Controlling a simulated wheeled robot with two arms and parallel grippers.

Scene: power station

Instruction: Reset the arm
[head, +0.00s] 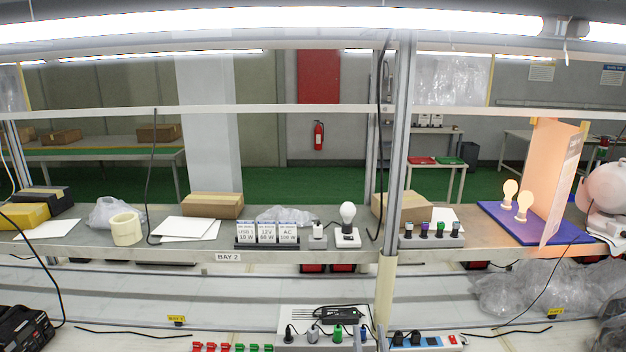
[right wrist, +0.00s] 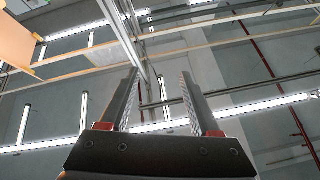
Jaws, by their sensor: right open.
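My right gripper (right wrist: 160,95) is open in the right wrist view, its two dark fingers spread apart with nothing between them. It points up toward the ceiling lights and shelf frame. In the head view, white rounded parts of my right arm (head: 606,188) show at the far right edge, beside the orange-lit panel. My left gripper is in neither view.
A long grey shelf carries a bulb on a socket (head: 347,226), labelled power boxes (head: 267,233), a tape roll (head: 126,229) and cardboard boxes (head: 212,205). A blue board (head: 496,219) with two bulbs and an upright panel (head: 556,180) stand close to my right arm.

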